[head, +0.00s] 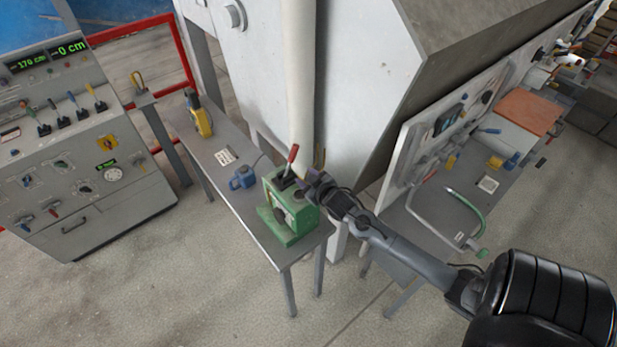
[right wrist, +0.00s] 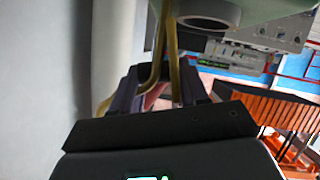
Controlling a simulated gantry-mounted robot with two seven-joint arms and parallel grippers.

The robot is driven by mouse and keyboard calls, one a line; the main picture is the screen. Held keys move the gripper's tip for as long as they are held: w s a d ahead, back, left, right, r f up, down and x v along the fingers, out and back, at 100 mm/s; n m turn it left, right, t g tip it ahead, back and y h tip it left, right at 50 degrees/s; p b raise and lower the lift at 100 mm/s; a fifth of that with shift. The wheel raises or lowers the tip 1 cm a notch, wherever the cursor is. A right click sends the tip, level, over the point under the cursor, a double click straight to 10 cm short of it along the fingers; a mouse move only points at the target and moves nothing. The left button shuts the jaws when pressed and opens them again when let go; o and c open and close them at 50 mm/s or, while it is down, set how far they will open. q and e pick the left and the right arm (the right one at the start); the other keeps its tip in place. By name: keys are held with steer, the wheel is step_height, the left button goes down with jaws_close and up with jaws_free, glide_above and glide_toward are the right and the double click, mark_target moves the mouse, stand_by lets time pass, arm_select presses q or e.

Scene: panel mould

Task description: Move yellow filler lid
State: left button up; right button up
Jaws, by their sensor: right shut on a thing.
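The green machine (head: 292,216) with a red-handled lever (head: 292,155) stands at the near end of a narrow grey table. My right gripper (head: 308,188) is at the top right of this machine, and its arm comes in from the lower right. In the right wrist view the gripper (right wrist: 160,88) is shut on a yellow strip-like part (right wrist: 174,50), which I take to be the yellow filler lid's handle. The rest of the lid is hidden; I cannot tell whether it touches the machine. A grey ring (right wrist: 208,12) shows beside it. My left gripper is not in view.
A blue jug (head: 242,178), a small white block (head: 225,157) and a yellow tool (head: 199,118) stand on the grey table (head: 212,178). A large white machine wall is close behind. A control console (head: 75,150) stands left, a tool bench right.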

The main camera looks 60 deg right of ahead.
stand_by(0.5)
steer(key=o, duration=0.8)
steer(key=shift+o, duration=0.2)
steer(key=shift+s+a, duration=0.1)
steer(key=shift+s+a+r, duration=0.1)
steer(key=shift+s, duration=0.15)
steer(key=b+v, duration=0.1)
steer(key=v, duration=0.9)
steer(key=shift+b, duration=0.4)
